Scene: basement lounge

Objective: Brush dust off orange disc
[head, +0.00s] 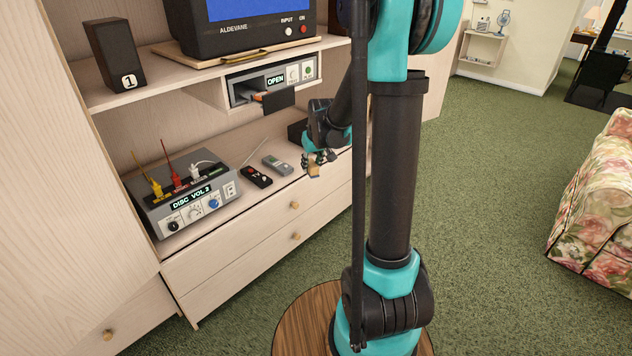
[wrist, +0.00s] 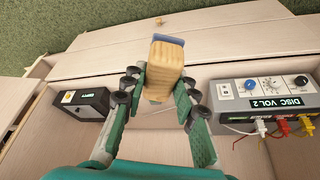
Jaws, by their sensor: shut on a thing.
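An orange piece, seemingly the edge of the orange disc (head: 258,97), shows at the slot of the grey player (head: 240,92) with the OPEN display. A dark flap (head: 279,100) sticks out beside it, and most of the disc is hidden. Dust cannot be made out. My gripper (head: 317,158) is shut on a pale wooden brush (head: 314,171), below and right of the player, over the lower cabinet's front edge. In the wrist view the brush (wrist: 166,62) is between the fingers, its blue end pointing away from my gripper.
A grey DISC VOL 2 box (head: 190,200) with plugged cables stands on the lower counter. A black remote (head: 256,177) and a grey handset (head: 278,165) lie near it. A black box (wrist: 88,103) stands behind my gripper. The television (head: 245,25) and speaker (head: 115,55) stand above.

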